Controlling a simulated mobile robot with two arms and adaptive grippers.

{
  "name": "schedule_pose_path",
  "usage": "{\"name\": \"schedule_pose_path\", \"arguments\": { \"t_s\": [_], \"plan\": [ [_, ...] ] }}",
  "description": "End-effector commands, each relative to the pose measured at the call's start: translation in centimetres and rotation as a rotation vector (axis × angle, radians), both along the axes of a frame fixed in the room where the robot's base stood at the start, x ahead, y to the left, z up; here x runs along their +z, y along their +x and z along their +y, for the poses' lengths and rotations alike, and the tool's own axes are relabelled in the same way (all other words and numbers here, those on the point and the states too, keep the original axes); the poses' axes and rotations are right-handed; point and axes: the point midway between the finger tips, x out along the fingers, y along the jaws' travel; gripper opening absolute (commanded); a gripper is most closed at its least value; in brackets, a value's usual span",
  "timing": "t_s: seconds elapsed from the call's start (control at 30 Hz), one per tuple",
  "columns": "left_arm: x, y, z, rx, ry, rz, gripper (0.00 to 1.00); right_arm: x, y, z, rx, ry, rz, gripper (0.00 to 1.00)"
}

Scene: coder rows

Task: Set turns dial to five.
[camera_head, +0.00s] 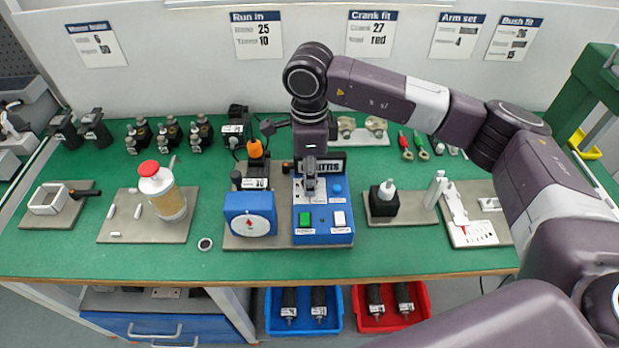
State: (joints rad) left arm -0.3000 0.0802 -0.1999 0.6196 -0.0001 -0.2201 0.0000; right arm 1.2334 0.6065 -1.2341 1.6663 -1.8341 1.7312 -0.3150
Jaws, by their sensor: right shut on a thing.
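A blue control box (323,237) stands on a grey mat at the middle of the green table. My right gripper (310,186) points down over the box's upper left and is shut on a small part there, apparently the turns dial. The gripper hides that part, and its setting cannot be read. My left gripper is not in view.
A blue unit with a white round face (250,222) stands just left of the box. A red-capped jar (163,192) is farther left. A black block with a white knob (384,199) is to the right. The front strip of table is mostly clear.

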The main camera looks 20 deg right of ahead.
Motion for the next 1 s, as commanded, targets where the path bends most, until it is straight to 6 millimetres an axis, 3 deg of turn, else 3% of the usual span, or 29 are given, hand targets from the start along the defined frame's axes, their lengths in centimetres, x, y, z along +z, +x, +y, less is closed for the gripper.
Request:
{"name": "schedule_pose_path", "arguments": {
  "t_s": [0.2,0.23,0.37,0.77,1.0],
  "plan": [
    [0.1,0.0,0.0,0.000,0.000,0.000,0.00,0.3,0.2,0.0,-0.001,0.002,-0.008,0.02],
    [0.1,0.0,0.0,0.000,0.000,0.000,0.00,0.3,0.2,0.0,-0.001,0.002,-0.008,0.28],
    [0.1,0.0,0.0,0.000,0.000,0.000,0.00,0.2,0.2,0.0,-0.001,0.001,-0.007,0.43],
    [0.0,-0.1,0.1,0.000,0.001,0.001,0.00,0.3,0.1,-0.1,-0.003,0.000,-0.004,0.44],
    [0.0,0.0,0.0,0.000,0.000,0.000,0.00,3.3,0.2,0.0,-0.001,0.000,-0.008,0.44]
  ]
}}
